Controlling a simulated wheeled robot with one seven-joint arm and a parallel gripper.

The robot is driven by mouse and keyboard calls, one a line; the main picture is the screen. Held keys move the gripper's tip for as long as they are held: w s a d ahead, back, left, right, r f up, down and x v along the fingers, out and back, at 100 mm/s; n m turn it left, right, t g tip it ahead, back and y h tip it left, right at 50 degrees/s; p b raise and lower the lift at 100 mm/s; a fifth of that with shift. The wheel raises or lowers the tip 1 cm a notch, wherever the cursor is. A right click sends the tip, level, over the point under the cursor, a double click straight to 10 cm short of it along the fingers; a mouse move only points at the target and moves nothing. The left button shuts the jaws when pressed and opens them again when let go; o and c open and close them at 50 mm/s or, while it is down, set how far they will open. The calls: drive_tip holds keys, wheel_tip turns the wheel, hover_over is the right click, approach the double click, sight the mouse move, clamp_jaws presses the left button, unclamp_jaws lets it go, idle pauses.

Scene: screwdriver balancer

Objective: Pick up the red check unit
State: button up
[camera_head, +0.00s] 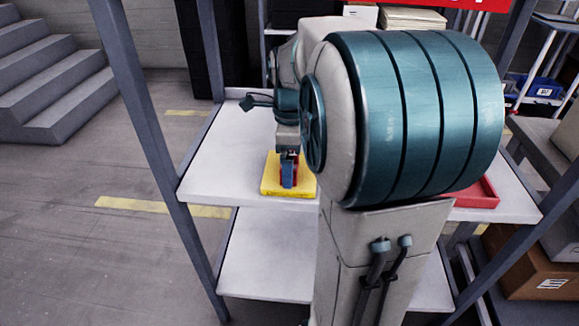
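A small blue and red object (288,175) stands on a yellow base (269,187) on the shelf's upper board; its red part looks like the red check unit, but it is too small to be sure. My gripper (288,153) points down directly over it, at or very near its top. Whether the fingers touch or hold it cannot be told. My large teal and grey arm link covers the middle and right of the board and may hide more of the yellow base.
A red tray (482,193) shows at the right of the white upper board (215,178), partly behind my arm. Grey posts (150,110) frame the shelf. A lower board (262,262) looks bare where visible. The board left of the yellow base is clear.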

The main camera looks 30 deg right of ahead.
drive_tip(key=shift+f, duration=0.4)
drive_tip(key=c, duration=1.1)
drive_tip(key=shift+r, duration=0.15)
